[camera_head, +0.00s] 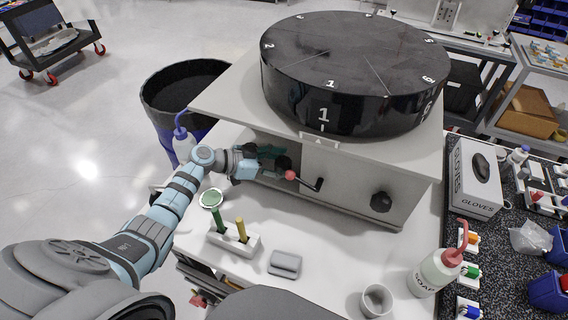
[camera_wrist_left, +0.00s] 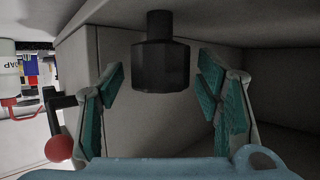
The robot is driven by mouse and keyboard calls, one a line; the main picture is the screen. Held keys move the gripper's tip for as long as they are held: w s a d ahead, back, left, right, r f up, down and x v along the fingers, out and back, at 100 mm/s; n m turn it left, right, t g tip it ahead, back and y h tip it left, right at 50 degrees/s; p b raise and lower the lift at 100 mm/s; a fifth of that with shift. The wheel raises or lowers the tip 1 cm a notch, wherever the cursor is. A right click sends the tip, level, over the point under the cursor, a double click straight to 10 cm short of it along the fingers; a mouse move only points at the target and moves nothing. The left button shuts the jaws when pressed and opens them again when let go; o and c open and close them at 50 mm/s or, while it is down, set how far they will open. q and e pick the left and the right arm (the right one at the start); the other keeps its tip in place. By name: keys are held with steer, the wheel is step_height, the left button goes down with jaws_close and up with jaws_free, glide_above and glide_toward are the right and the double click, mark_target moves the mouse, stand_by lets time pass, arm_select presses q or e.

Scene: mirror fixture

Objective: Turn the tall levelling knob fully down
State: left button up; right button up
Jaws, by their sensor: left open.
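A black faceted knob (camera_wrist_left: 160,66) on a narrower dark stem shows in the left wrist view, between the two teal finger pads of my left gripper (camera_wrist_left: 162,92). The fingers are open, with a visible gap on each side of the knob. In the head view my left gripper (camera_head: 268,156) reaches into the recess at the left of the grey fixture (camera_head: 345,183). A dark knob (camera_head: 283,163) shows at its fingertips, partly hidden. Another black knob (camera_head: 380,201) is on the fixture's front face. My right gripper is not in view.
A crank with a red ball (camera_head: 291,174) sits close beside my left gripper; its ball also shows in the left wrist view (camera_wrist_left: 58,148). A black numbered drum (camera_head: 350,65) tops the fixture. A tool holder (camera_head: 232,240) and soap bottle (camera_head: 434,273) stand in front.

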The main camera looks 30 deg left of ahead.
arm_select(q)
steer(key=shift+w+d+f, duration=0.25)
steer(key=shift+w+d, duration=0.1)
steer(key=c, duration=1.2)
steer(key=shift+w+f+m+g+h+b, duration=0.1)
steer(key=shift+f+m+g+h+b, duration=0.25)
steer(key=shift+b, duration=0.5)
steer(key=shift+a+r+m+g+h+b, duration=0.1)
steer(key=shift+r+m+g+h+b, duration=0.05)
steer(key=shift+m+g+h+b, duration=0.15)
steer(key=shift+s+r, duration=0.2)
steer(key=shift+r, duration=0.05)
steer(key=o, duration=1.2)
